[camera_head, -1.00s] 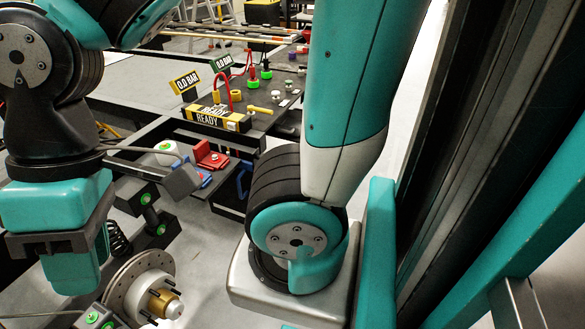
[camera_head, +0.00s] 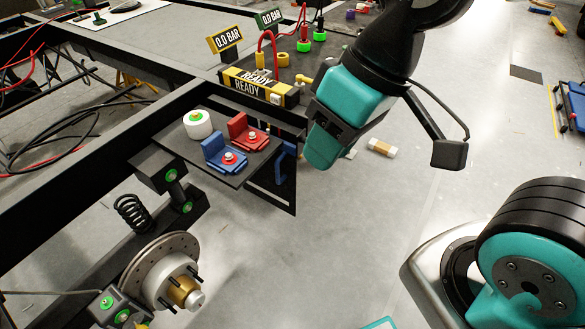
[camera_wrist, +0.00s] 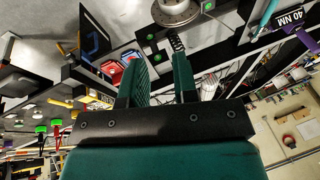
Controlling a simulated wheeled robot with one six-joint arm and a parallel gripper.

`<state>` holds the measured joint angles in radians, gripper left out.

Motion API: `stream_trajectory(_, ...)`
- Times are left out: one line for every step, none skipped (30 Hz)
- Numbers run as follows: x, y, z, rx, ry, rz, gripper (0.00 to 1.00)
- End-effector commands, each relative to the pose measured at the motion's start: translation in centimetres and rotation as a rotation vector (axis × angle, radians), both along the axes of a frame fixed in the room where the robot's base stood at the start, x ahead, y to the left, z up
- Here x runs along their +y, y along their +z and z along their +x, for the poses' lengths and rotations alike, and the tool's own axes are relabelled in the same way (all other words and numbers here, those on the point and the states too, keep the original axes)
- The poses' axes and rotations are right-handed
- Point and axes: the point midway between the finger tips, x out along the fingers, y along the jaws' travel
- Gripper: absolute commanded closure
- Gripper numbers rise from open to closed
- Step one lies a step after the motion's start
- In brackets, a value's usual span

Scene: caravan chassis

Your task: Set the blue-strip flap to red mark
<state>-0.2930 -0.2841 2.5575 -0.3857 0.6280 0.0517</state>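A black panel with a blue strip (camera_wrist: 96,40) shows at the upper left in the wrist view. In the head view a blue part (camera_head: 287,158) shows behind a black frame beside the small tray; I take it for the same flap, partly hidden. I cannot make out a red mark. My gripper (camera_wrist: 160,56) has its two fingers apart with nothing between them. In the head view its teal body (camera_head: 350,108) is to the right of the blue part and apart from it in the picture; the fingers cannot be made out there.
A black tray (camera_head: 196,160) holds a white roll (camera_head: 197,123), a blue bracket (camera_head: 222,155) and a red bracket (camera_head: 246,131). Behind stands a yellow READY unit (camera_head: 258,88) with hoses. A brake disc (camera_head: 160,262) is at lower left.

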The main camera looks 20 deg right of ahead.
Motion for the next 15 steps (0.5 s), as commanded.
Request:
stream_trajectory(-0.1,-4.4,1.0,-0.023,-0.048,-0.003,0.73)
stream_trajectory(-0.2,-5.9,1.7,-0.043,-0.082,-0.005,0.73)
stream_trajectory(-0.4,-8.0,2.7,-0.071,-0.129,-0.007,0.73)
stream_trajectory(-0.5,-9.5,3.4,-0.093,-0.164,-0.009,0.73)
stream_trajectory(-0.8,-10.9,4.2,-0.117,-0.200,-0.010,0.73)
stream_trajectory(-1.0,-12.7,5.1,-0.149,-0.245,-0.012,0.73)
stream_trajectory(-1.3,-14.0,5.9,-0.173,-0.277,-0.013,0.73)
stream_trajectory(-1.5,-15.3,6.6,-0.199,-0.309,-0.015,0.73)
stream_trajectory(-1.9,-17.0,7.5,-0.236,-0.350,-0.016,0.73)
stream_trajectory(-2.1,-18.2,8.2,-0.262,-0.380,-0.017,0.73)
stream_trajectory(-2.4,-19.4,8.9,-0.290,-0.407,-0.018,0.73)
stream_trajectory(-2.8,-21.0,9.8,-0.328,-0.444,-0.019,0.73)
stream_trajectory(-3.1,-22.2,10.4,-0.357,-0.469,-0.018,0.73)
stream_trajectory(-3.3,-23.3,11.1,-0.387,-0.493,-0.018,0.73)
stream_trajectory(-3.7,-24.8,11.9,-0.429,-0.525,-0.017,0.73)
